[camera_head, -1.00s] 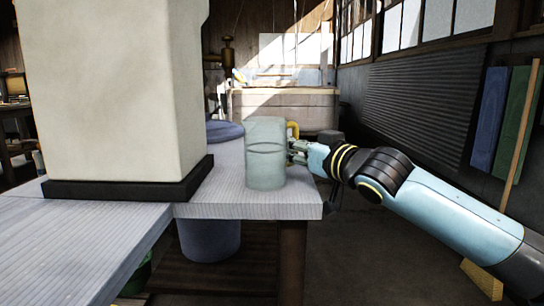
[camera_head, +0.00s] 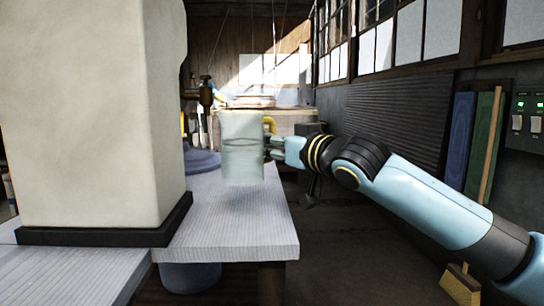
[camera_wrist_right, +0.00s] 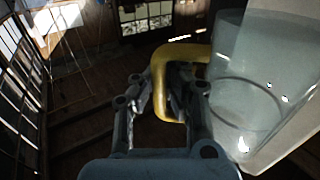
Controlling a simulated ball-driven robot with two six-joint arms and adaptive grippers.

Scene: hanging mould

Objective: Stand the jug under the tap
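The jug (camera_head: 242,150) is a translucent, pale glass cylinder with a yellow handle (camera_head: 270,125). It is upright in the head view, its base seemingly raised above the pale table. My right gripper (camera_head: 274,148) is at its right side, on the handle. In the right wrist view the fingers lie on both sides of the yellow handle (camera_wrist_right: 165,58), with the jug (camera_wrist_right: 245,95) to the right. A brass tap (camera_head: 206,92) with a lever stands behind the table, left of the jug. My left gripper is not in view.
A tall pale block (camera_head: 95,110) on a dark base fills the left of the table (camera_head: 240,225). A round blue-grey object (camera_head: 201,160) lies behind the jug. A trough (camera_head: 290,122) stands further back. The floor right of the table is mostly clear.

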